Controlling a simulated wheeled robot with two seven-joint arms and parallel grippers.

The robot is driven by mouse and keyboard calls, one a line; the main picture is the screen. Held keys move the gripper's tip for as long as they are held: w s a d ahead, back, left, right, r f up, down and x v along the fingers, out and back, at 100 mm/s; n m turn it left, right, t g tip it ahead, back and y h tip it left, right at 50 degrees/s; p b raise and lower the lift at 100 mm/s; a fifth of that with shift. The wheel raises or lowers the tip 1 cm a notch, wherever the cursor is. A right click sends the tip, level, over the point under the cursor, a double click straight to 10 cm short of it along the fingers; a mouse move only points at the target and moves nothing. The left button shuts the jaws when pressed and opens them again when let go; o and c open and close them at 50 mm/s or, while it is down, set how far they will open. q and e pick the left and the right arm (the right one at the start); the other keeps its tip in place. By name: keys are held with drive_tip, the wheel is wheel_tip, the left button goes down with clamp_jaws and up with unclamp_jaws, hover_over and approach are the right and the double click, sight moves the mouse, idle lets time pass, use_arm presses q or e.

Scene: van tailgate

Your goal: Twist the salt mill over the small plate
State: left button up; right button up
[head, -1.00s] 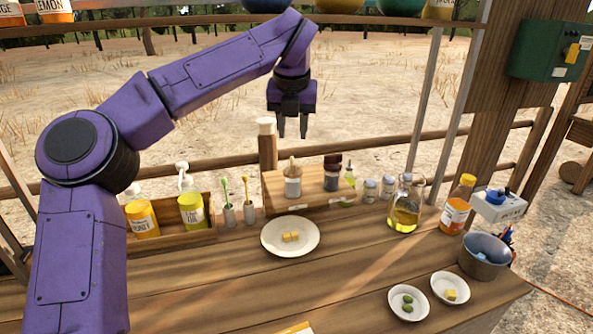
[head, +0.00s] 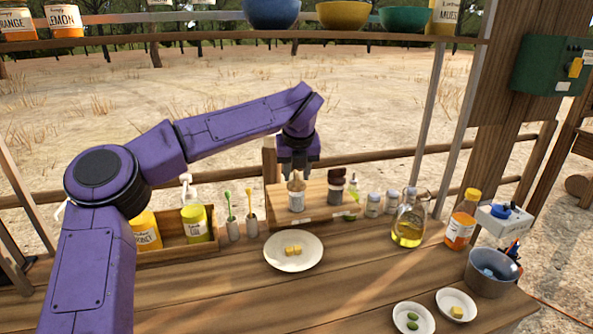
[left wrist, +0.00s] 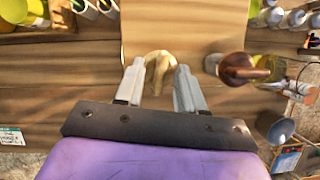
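A mill with a light wooden top and pale body (head: 297,202) stands upright on the wooden riser, and I take it as the salt mill. In the left wrist view its light top (left wrist: 159,64) shows between my fingertips. My left gripper (head: 298,172) is open, pointing down just above that top, and does not grip it. A dark-topped mill (head: 336,186) stands to its right; it also shows in the left wrist view (left wrist: 237,68). A white plate (head: 275,256) with yellow cubes lies in front of the riser. My right gripper is out of view.
Small jars (head: 373,206), an oil bottle (head: 408,228) and an orange bottle (head: 461,220) stand to the right. A crate (head: 180,248) is left. Two saucers (head: 401,328) (head: 443,308) lie front right. The front counter middle is clear.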

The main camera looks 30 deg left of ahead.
use_arm(q)
clamp_jaws()
drive_tip(key=shift+m, duration=0.3)
drive_tip(key=m+h, duration=0.1)
drive_tip(key=m, duration=0.1)
drive_tip(key=shift+r+m+t+p, duration=0.1)
drive_tip(key=shift+m+t+p, duration=0.2)
drive_tip(key=shift+m+p, duration=0.1)
drive_tip(key=m+h+p, duration=0.1)
drive_tip(key=m, duration=0.1)
drive_tip(key=shift+a+r+m, duration=0.1)
drive_tip(key=shift+a+m, duration=0.05)
drive_tip(key=shift+m, duration=0.25)
drive_tip(key=m+h+p, duration=0.1)
drive_tip(key=m+p, duration=0.1)
drive_tip(key=shift+r+m, duration=0.1)
drive_tip(key=shift+m, duration=0.2)
drive_tip(key=m+h+p, duration=0.1)
drive_tip(key=m+p, duration=0.3)
drive_tip(key=p, duration=0.1)
drive_tip(key=shift+a+m+h, duration=0.2)
drive_tip(key=shift+m+h, duration=0.1)
drive_tip(key=shift+h, duration=0.1)
drive_tip(key=m+h+p, duration=0.1)
drive_tip(key=m+p, duration=0.1)
drive_tip(key=shift+m+g+p, duration=0.3)
drive_tip(key=shift+m+g, duration=0.1)
drive_tip(key=shift+w+m+p, duration=0.1)
drive_tip(key=shift+m+p, duration=0.5)
drive_tip(key=shift+m, duration=0.2)
